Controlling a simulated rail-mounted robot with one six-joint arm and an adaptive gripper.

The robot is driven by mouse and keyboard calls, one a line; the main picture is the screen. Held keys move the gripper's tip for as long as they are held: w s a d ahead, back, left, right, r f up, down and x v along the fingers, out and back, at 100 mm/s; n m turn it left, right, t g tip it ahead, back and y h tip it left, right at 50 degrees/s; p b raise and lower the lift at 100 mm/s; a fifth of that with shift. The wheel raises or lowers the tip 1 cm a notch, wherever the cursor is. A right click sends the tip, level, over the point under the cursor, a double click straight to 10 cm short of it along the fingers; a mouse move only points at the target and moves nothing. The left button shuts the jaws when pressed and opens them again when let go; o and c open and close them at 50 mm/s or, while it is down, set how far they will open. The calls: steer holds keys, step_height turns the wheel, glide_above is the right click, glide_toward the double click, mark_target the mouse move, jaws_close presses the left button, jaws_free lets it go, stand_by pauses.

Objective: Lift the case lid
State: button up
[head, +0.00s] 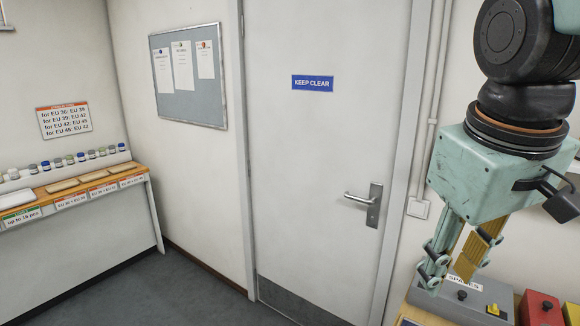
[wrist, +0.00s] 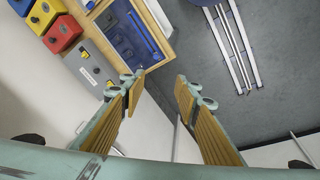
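A grey case (head: 450,301) marked as spares stands on the wooden bench at the lower right of the head view. Its flat lid has a black knob (head: 462,295) and looks shut; a yellow part (head: 493,309) shows at its right end. In the wrist view the grey case (wrist: 101,61) lies left of my fingers, partly hidden by the left one. My gripper (head: 452,272) hangs over the bench near the case, fingers pointing down. In the wrist view my gripper (wrist: 158,88) is open, with nothing between its fingers.
A red box (head: 540,309) stands right of the case; red, yellow (wrist: 47,14) and blue boxes line up beyond it in the wrist view. A blue tray (wrist: 153,42) with dark items lies beside the case. A closed door (head: 320,140) stands behind.

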steer(key=s+a+f+m+b, duration=0.1)
steer(key=s+f, duration=0.1)
steer(key=s, duration=0.3)
steer(key=s+a+f+m+t+y+b, duration=0.1)
steer(key=s+a+f, duration=0.1)
steer(key=s, duration=0.4)
steer(key=shift+s+f+m+b, duration=0.25)
steer(key=shift+f+m+b, duration=0.05)
steer(key=shift+m+b, duration=0.1)
steer(key=shift+w, duration=0.15)
